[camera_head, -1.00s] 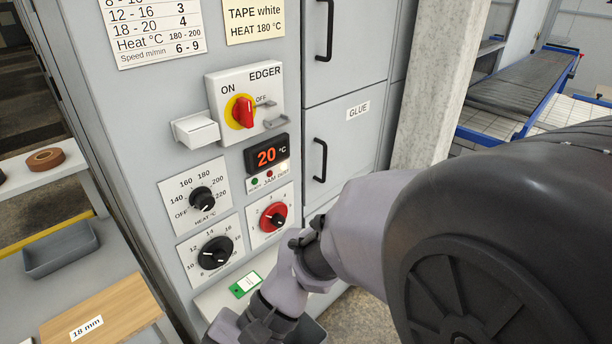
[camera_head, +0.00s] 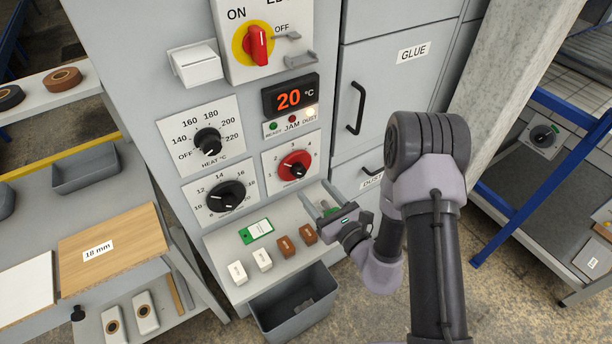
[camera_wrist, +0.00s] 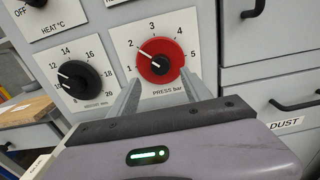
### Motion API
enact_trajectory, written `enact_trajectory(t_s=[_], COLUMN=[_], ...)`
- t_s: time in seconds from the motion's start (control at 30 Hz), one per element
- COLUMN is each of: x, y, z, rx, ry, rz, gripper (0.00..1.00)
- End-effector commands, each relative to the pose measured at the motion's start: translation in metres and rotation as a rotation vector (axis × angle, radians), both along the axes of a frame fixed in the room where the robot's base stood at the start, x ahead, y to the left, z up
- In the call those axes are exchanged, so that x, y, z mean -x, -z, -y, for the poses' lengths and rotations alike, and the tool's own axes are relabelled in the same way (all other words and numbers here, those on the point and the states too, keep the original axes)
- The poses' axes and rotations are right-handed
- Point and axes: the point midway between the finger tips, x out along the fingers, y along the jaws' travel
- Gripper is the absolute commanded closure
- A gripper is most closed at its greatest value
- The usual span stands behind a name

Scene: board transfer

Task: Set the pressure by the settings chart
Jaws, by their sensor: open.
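The pressure dial (camera_head: 288,165) is a red knob with a black centre on a white plate, scaled 1 to 5. In the wrist view the same red knob (camera_wrist: 173,70) reads "PRESS bar", and its white mark points toward about 2. My gripper (camera_head: 328,208) is below and right of the dial in the head view. In the wrist view my gripper (camera_wrist: 160,88) is open and empty, its two fingers pointing toward the knob's lower part. Contact cannot be told. The settings chart is outside both current views.
The heat knob (camera_head: 207,141) and the height knob (camera_head: 225,195) sit left of the pressure dial. The display (camera_head: 290,96) shows 20 °C. A shelf (camera_head: 222,245) with small blocks and a grey bin (camera_head: 290,310) lie below. A board (camera_head: 112,243) is labelled 18 mm.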

Motion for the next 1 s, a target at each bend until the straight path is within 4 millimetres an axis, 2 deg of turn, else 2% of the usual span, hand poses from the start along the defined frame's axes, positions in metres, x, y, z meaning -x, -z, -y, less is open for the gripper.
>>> enact_trajectory(t_s=[0.1, 0.3, 0.63, 0.67, 0.93, 1.0], x=[-0.024, -0.049, -0.054, -0.054, -0.054, -0.054], y=[0.0, 0.0, 0.0, 0.0, 0.0, 0.0], z=[-0.018, -0.034, -0.036, -0.036, -0.036, -0.036], rx=[0.001, 0.0, -0.001, -0.001, 0.0, 0.0], ry=[-0.003, -0.002, 0.0, 0.0, 0.0, 0.0], rz=[0.003, 0.001, -0.001, -0.001, -0.001, -0.001], gripper=[0.44, 0.44, 0.44, 0.47, 1.0, 1.0])
